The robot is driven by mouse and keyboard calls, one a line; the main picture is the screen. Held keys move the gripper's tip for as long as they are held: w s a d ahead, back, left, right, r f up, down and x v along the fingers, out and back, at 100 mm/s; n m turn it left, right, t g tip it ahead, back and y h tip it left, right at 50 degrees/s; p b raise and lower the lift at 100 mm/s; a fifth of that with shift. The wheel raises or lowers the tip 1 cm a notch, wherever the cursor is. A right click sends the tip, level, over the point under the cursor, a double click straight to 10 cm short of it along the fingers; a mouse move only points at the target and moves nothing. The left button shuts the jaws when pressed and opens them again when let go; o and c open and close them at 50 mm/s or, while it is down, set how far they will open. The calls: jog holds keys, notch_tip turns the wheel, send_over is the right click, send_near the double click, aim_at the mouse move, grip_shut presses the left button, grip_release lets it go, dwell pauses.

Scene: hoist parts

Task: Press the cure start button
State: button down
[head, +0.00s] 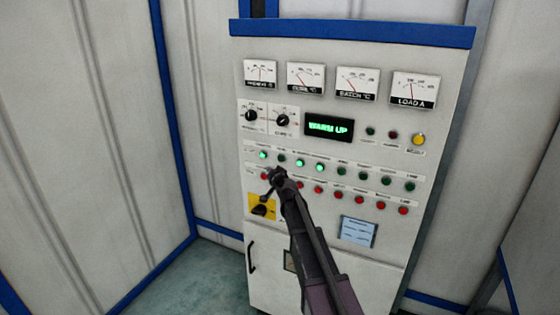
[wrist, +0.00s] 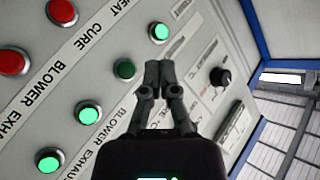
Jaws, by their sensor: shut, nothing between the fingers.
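The cure start button is most likely the dark green button (head: 281,157), second in the upper row. It is unlit and also shows in the wrist view (wrist: 124,68). Its own label is hidden behind my fingers, but the red button (wrist: 62,12) in line with it is marked CURE. My gripper (head: 274,174) is shut and empty, in front of the panel just below the left end of the green row. In the wrist view its fingertips (wrist: 158,68) appear just right of the dark button. I see no contact with it; the gap to the panel is unclear.
Lit green buttons stand on both sides: one at the left end (head: 263,155) and the nearest on the right (head: 300,162). Red buttons (head: 338,195) run below. A yellow-plated rotary switch (head: 262,208) sits lower left. The display (head: 329,127) reads WARM UP.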

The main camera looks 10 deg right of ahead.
aim_at(278, 159)
jog(key=shift+w+d, duration=0.7)
jog(key=shift+w, duration=0.25)
jog(key=shift+w+d, duration=0.65)
jog(key=shift+w, duration=0.25)
jog(key=shift+w+d, duration=0.7)
jog(key=shift+w, duration=0.25)
jog(key=shift+w+d, duration=0.1)
jog(key=shift+w, duration=0.05)
jog(key=shift+w+d, duration=0.15)
jog(key=shift+w, duration=0.05)
jog(key=shift+w+d, duration=0.25)
jog(key=shift+w, duration=0.15)
dwell(0.9)
jog(key=shift+s, duration=0.15)
jog(key=shift+s+a, duration=0.5)
jog(key=shift+s, duration=0.1)
dwell(0.3)
jog(key=shift+s+a, duration=0.75)
jog(key=shift+s, duration=0.3)
jog(key=shift+s+a, duration=0.7)
jog(key=shift+s, duration=0.3)
